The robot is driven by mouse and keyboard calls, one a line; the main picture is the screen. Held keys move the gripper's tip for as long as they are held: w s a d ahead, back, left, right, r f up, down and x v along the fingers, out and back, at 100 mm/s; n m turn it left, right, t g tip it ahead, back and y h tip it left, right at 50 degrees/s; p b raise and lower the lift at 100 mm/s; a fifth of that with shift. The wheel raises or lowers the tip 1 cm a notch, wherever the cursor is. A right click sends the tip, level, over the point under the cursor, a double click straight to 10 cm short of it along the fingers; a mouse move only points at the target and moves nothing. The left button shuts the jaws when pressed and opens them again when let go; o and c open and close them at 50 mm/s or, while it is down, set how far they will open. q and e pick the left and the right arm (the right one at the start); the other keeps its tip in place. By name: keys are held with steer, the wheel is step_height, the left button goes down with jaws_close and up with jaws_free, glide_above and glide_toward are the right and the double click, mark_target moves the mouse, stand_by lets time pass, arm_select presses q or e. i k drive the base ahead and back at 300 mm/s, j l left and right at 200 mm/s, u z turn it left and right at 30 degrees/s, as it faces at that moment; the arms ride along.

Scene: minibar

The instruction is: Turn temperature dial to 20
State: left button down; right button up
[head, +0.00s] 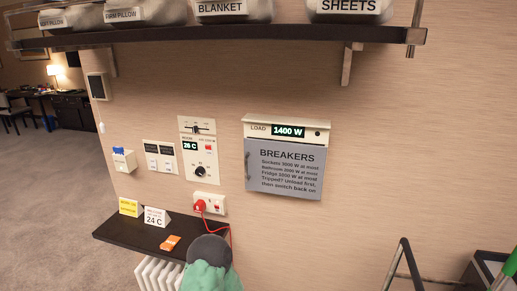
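The temperature dial (198,172) is a round black knob low on a pale wall control panel (186,158). Above the dial, a small display (190,146) reads what looks like 26 C, with a red mark beside it. A slider (199,128) sits at the panel's top. The dial's pointer and scale are too small to read. Neither of my grippers is in view.
A dark shelf (125,237) holds a yellow card (129,207) and an orange item (170,242). A red plug (200,206) sits in a socket below the panel. A grey breaker box (284,170) hangs to the right. A green and dark grey object (208,262) stands in front.

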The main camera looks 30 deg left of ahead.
mark_target(200, 170)
steer(key=u, duration=1.35)
